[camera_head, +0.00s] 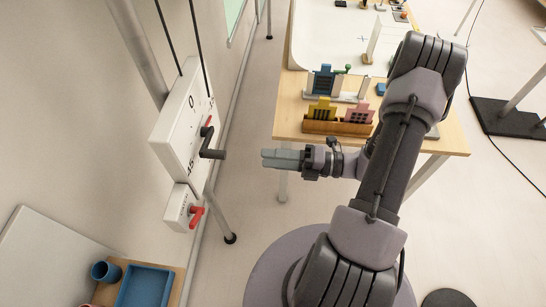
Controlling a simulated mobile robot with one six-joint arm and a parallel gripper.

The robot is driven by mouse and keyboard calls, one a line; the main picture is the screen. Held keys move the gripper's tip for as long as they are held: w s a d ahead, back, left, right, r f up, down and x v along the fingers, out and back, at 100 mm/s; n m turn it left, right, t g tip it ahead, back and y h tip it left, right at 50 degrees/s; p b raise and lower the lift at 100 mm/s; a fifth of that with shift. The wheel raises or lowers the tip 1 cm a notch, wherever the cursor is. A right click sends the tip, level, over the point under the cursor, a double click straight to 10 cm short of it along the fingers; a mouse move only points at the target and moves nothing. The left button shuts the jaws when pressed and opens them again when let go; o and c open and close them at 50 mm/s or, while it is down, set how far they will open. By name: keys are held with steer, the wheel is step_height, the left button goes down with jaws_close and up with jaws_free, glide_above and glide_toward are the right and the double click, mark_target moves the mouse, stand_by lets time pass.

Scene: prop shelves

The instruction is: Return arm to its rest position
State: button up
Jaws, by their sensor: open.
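My arm (395,165) reaches up from my base at the bottom and bends at the top right. From there its forearm comes back down, and my gripper (270,158) points left in the middle of the view. The gripper is open and I see nothing in it. It is apart from the dark crank handle (212,153) on the white wall box, with a gap between them. The inner faces of the fingers are hard to make out at this angle.
The white box (178,130) hangs left, with a smaller box with a red lever (195,215) below. A wooden table (287,122) with toy buildings stands behind my gripper. A blue tray (128,300) and blue cup (105,271) sit lower left. Floor below the gripper is clear.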

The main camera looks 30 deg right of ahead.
stand_by(0.4)
steer(key=s+a+m+g+h+b, duration=0.1)
steer(key=s+a+m+h+b, duration=0.2)
steer(key=m+b, duration=0.3)
steer(key=s+a+r+m+g+h+b, duration=0.1)
steer(key=s+a+m+g+h+b, duration=0.1)
steer(key=m, duration=1.5)
steer(key=s+a+m+g+h+b, duration=0.1)
steer(key=s+a+m+h+b, duration=0.3)
steer(key=m+b, duration=0.7)
steer(key=a+h, duration=0.2)
steer(key=h, duration=0.1)
steer(key=shift+s+a+r+m+g+h, duration=0.3)
steer(key=shift+s+m+g, duration=0.05)
steer(key=shift+m+g, duration=0.05)
